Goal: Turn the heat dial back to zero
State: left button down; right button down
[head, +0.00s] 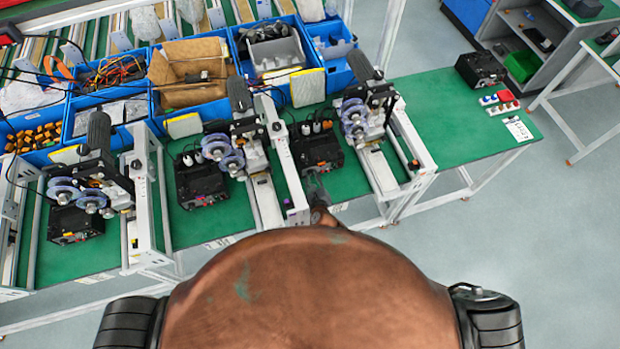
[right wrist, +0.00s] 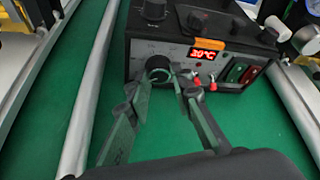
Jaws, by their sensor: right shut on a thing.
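The black control box (right wrist: 200,60) stands on the green bench top. Its front carries a heat dial (right wrist: 157,66) at the left, a lit red display (right wrist: 203,55) that seems to read 20°C, and red and green switches at the right. The same box (head: 317,148) shows in the head view, but its dial is too small to make out there. My right gripper (right wrist: 166,80) is at the box's front, its two fingertips on either side of the dial, shut on it. In the head view my right gripper (head: 316,186) is just in front of the box. My left gripper is not in view.
White machine frames with reels (head: 245,135) stand left and right of the box. Another black box (head: 200,183) sits further left. Blue bins (head: 185,95) line the back. The bench's right part (head: 445,120) is mostly clear.

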jog(key=shift+w+a+r, duration=0.1)
jog(key=shift+a+r, duration=0.05)
jog(key=c, duration=1.7)
grip_release()
jog(key=shift+c, duration=0.2)
